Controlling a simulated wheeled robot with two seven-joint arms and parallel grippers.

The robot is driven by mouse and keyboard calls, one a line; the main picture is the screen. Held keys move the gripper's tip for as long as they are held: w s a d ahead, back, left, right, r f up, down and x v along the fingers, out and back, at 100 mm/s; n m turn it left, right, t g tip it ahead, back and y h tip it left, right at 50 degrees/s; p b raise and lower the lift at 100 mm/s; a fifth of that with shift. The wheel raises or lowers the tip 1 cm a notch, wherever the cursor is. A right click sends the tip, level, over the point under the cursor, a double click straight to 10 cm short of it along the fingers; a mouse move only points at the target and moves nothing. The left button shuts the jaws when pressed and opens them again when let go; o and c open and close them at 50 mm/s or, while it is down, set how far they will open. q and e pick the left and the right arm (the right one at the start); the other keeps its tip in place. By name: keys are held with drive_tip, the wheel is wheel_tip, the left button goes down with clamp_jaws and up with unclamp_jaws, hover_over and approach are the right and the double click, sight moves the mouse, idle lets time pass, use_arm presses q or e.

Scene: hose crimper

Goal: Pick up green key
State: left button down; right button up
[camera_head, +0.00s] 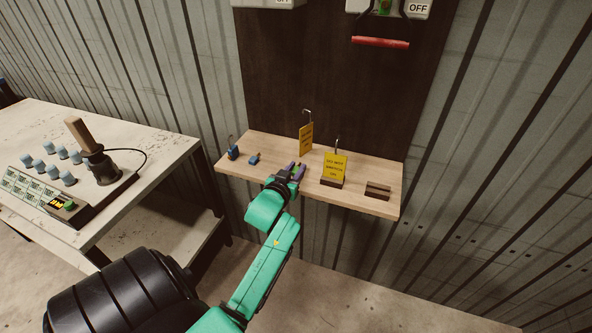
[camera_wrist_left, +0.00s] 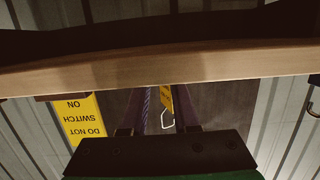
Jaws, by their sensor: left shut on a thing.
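My left gripper (camera_head: 297,168), with purple fingers, is at the front middle of the small wooden shelf (camera_head: 225,165). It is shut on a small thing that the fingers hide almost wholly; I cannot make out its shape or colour. No green key shows plainly elsewhere on the shelf. In the left wrist view, the shelf's edge (camera_wrist_left: 220,62) crosses the picture, and no key can be made out between the fingers. My right gripper is in neither view.
On the shelf are a blue padlock (camera_head: 232,152), a small blue thing (camera_head: 253,158), a yellow tag with a hook (camera_head: 306,138), another yellow tag (camera_head: 335,165) and a dark block (camera_head: 377,190). A table with a control panel (camera_head: 100,205) stands left. A red bar (camera_head: 380,42) is above.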

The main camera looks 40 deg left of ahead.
sight(296, 169)
use_arm(q)
wheel_tip(296, 169, up, 20)
drive_tip(key=p, duration=0.1)
idle(1.1)
